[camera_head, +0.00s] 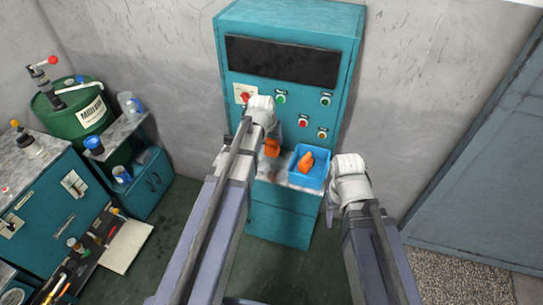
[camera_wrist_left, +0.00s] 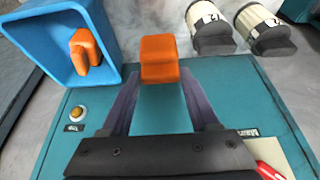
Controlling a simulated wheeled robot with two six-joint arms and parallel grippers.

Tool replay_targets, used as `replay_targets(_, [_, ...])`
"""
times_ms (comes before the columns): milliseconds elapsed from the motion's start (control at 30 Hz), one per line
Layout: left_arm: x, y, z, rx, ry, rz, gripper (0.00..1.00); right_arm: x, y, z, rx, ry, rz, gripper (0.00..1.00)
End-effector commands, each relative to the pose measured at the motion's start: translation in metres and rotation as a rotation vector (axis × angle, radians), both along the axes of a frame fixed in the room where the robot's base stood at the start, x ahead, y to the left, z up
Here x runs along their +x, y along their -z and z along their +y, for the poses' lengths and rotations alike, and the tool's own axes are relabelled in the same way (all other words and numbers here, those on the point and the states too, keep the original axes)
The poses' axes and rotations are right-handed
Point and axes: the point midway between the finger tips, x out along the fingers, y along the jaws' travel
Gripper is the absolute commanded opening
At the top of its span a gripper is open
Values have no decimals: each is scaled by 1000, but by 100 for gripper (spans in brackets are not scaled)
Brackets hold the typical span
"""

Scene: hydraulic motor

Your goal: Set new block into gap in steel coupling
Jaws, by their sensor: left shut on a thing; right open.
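My left gripper (camera_head: 269,139) is shut on an orange block (camera_head: 271,148), held in front of the teal cabinet, above the grey ledge. In the left wrist view the held block (camera_wrist_left: 160,60) sits between the tips of the two purple fingers. Another orange block (camera_head: 306,161) lies in a blue bin (camera_head: 325,170) to the right of my left gripper. The bin (camera_wrist_left: 110,22) also shows in the left wrist view. My right gripper (camera_head: 329,211) is low beside the bin, mostly hidden by its arm; it is open.
The teal cabinet (camera_head: 290,22) has buttons and a red switch close to my left wrist. A drum (camera_head: 75,108) and workbench (camera_head: 50,200) are at left. The floor is clear at right.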

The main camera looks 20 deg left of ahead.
Motion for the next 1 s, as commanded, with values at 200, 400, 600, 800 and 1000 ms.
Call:
replay_targets(200, [0, 15, 0, 0, 0, 0, 0, 0, 15, 0, -1, -4, 0, 50])
replay_targets(400, [0, 25, 0, 0, 0, 0, 0, 0, 25, 0, -1, -6, 0, 50])
replay_targets(600, [0, 50, 0, 0, 0, 0, 0, 0, 50, 0, -2, -8, 0, 50])
replay_targets(800, [0, 51, 0, 0, 0, 0, 0, 0, 51, 0, -2, -9, 0, 50])
replay_targets(1000, [0, 53, 0, 0, 0, 0, 0, 0, 53, 0, -2, -8, 0, 50])
